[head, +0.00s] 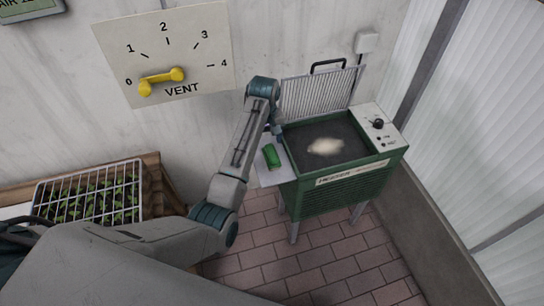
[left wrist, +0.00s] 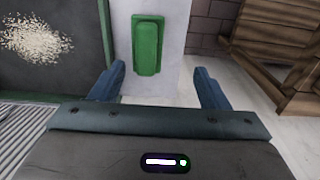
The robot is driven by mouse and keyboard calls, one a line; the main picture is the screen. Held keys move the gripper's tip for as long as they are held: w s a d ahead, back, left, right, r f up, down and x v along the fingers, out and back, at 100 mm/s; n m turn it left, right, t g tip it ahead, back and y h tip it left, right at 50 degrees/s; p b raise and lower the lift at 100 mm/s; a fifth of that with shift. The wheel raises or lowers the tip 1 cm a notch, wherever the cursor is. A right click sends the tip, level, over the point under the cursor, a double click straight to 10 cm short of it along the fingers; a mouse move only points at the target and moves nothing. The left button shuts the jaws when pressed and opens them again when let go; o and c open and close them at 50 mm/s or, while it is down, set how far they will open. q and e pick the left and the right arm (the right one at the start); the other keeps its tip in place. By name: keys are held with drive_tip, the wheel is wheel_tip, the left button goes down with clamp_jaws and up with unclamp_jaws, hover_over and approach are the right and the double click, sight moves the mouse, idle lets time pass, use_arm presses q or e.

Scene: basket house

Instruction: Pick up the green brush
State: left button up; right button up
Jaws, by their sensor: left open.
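The green brush (head: 271,156) lies on a pale side shelf (head: 275,176) at the left of a green heater box. In the left wrist view the brush (left wrist: 148,45) is a green block with a raised rim, lying lengthwise away from me on the pale shelf. My left gripper (left wrist: 159,70) is open and empty. Its two blue fingers stand apart on either side of the brush's line, with the brush beyond the tips. In the head view the left gripper (head: 277,130) is small and partly hidden by its arm, near the brush. My right gripper is not in view.
The heater box (head: 345,194) has an open ribbed lid (head: 318,95) and a dark bed with a pale heap (head: 325,146). A seedling crate (head: 152,165) stands at the left. A vent dial with a yellow handle (head: 162,81) is on the wall.

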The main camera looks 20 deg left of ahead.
sight(271, 151)
use_arm(q)
drive_tip(key=shift+w+d+r, duration=0.2)
drive_tip(key=shift+w+r, duration=0.2)
drive_tip(key=shift+w, duration=0.15)
drive_tip(key=shift+w+d+f, duration=0.1)
drive_tip(key=shift+w+f, duration=0.05)
wheel_tip(271, 151, down, 5)
drive_tip(key=shift+p, duration=0.35)
drive_tip(key=f, duration=0.2)
drive_tip(key=d+f+p, duration=0.1)
drive_tip(key=f, duration=0.1)
drive_tip(key=shift+f, duration=0.65)
drive_tip(key=c, duration=1.1)
